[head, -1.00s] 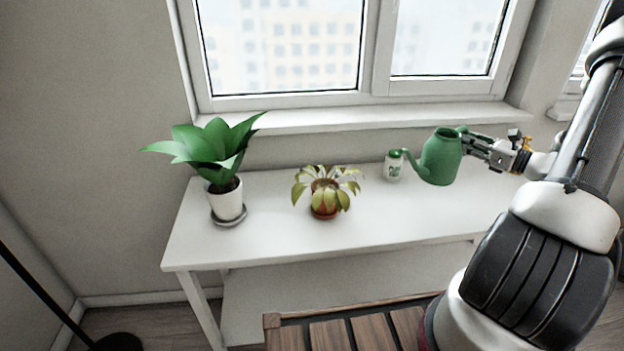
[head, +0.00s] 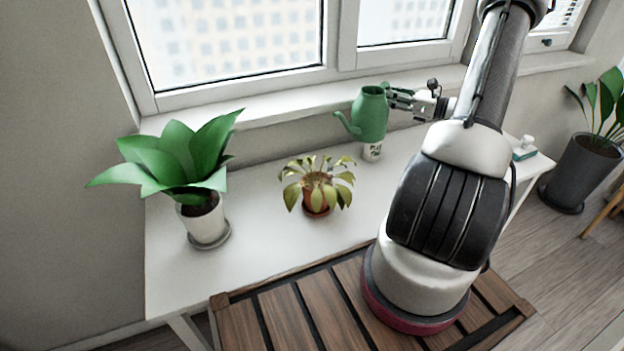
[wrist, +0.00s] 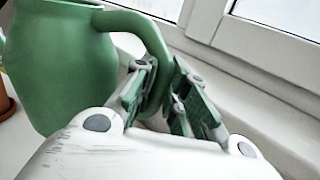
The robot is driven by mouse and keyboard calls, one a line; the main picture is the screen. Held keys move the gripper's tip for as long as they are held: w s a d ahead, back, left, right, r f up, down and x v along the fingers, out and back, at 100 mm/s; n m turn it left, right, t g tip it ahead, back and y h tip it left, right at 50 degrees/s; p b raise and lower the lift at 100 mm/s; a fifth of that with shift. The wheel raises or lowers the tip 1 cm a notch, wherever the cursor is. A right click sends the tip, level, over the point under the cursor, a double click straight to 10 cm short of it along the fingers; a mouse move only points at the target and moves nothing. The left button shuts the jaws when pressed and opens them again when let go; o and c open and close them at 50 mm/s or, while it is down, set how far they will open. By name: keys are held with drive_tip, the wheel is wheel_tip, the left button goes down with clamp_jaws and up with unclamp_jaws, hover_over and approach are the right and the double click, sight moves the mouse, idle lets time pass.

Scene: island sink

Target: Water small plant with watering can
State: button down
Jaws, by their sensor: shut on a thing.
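A green watering can (head: 369,114) is held upright in the air above the white table, its spout pointing left. My gripper (head: 392,97) is shut on its handle, at the can's right side. In the wrist view the fingers (wrist: 160,95) close around the handle, and the can's body (wrist: 62,65) is at the left. The small plant (head: 317,186), with drooping yellow-green leaves in a terracotta pot (head: 316,203), stands on the table, left of the can and nearer to me. The spout tip is apart from the plant.
A larger green plant (head: 180,165) in a white pot stands at the table's left. A window sill (head: 265,105) runs along the back. A slatted wooden surface (head: 290,318) lies in front of the table (head: 265,255).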

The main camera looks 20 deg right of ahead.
sight(382, 96)
drive_tip(key=shift+s+a+r+n, duration=0.35)
drive_tip(key=shift+a+r+n, duration=0.2)
drive_tip(key=shift+n, duration=0.25)
drive_tip(key=shift+s+a+r+n+h, duration=0.15)
drive_tip(key=shift+s+a+r+n, duration=0.15)
drive_tip(key=shift+a+n, duration=0.25)
drive_tip(key=shift+s+a+r+n+h, duration=0.15)
drive_tip(key=shift+s+a+r+n, duration=0.1)
drive_tip(key=shift+a+n, duration=0.3)
drive_tip(key=shift+s+a+f+n+g, duration=0.15)
drive_tip(key=shift+s+a+n+g, duration=0.15)
drive_tip(key=shift+a, duration=0.3)
drive_tip(key=d+m, duration=0.1)
drive_tip(key=w+d+f+m, duration=0.1)
drive_tip(key=d, duration=0.1)
drive_tip(key=w+d+m, duration=0.1)
drive_tip(key=shift+w+d+f+m, duration=0.1)
drive_tip(key=shift+d+f+m, duration=0.05)
drive_tip(key=shift+f+m, duration=0.2)
drive_tip(key=shift+w+d+f+m, duration=0.1)
drive_tip(key=shift+d+m, duration=0.05)
drive_tip(key=shift+m, duration=0.2)
